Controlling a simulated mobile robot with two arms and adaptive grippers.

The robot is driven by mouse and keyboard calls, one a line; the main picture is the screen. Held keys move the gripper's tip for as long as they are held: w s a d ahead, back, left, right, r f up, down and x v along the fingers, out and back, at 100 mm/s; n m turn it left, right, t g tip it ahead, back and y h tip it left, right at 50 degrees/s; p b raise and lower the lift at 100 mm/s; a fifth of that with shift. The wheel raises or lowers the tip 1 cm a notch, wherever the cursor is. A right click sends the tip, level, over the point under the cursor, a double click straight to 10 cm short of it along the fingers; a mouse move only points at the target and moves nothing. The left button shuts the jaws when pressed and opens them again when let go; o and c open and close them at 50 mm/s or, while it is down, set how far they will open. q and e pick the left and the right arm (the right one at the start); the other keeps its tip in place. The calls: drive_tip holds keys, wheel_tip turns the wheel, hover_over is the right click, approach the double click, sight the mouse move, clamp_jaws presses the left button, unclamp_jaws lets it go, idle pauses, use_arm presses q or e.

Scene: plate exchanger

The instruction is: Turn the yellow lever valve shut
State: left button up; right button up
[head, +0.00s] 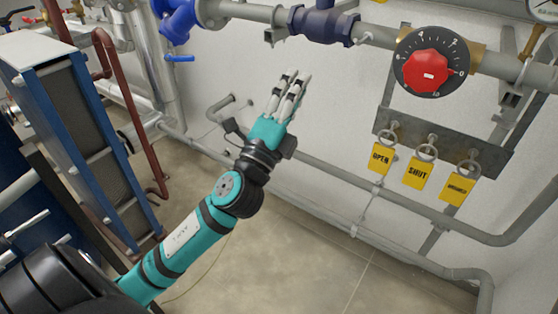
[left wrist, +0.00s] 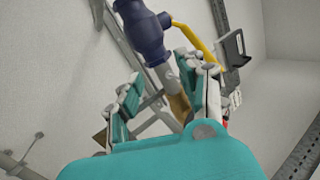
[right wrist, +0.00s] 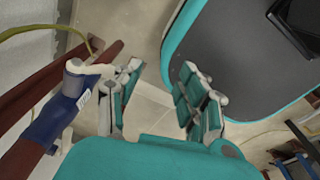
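The yellow lever (left wrist: 195,40) shows in the left wrist view, running from the dark blue valve body (left wrist: 143,30) to the right. In the head view the dark blue valve (head: 325,22) sits on the upper grey pipe, and only a bit of yellow (head: 378,1) shows at the top edge. My left gripper (head: 290,84) is below and left of that valve, pointing up, apart from it. Its fingers, also in the left wrist view (left wrist: 165,85), are open and empty. My right gripper (right wrist: 160,80) is open and empty, outside the head view.
A red dial knob (head: 428,72) is right of the valve. Tags (head: 418,173) hang from a rail below it. A blue-framed plate exchanger (head: 85,120) stands at left. A blue valve on a red-brown pipe (right wrist: 60,110) is close beside my right gripper. Floor at bottom middle is clear.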

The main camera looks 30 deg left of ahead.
use_arm(q)
drive_tip(key=a+f+n+g+y, duration=0.1)
drive_tip(key=f+n+g, duration=0.2)
drive_tip(key=f, duration=0.6)
drive_tip(key=s+a+f+n+g+y, duration=0.1)
drive_tip(key=f+n+g, duration=0.3)
drive_tip(key=f, duration=0.5)
drive_tip(key=shift+a+n+y, duration=0.5)
drive_tip(key=shift+n+y, duration=0.3)
drive_tip(key=shift+n, duration=0.3)
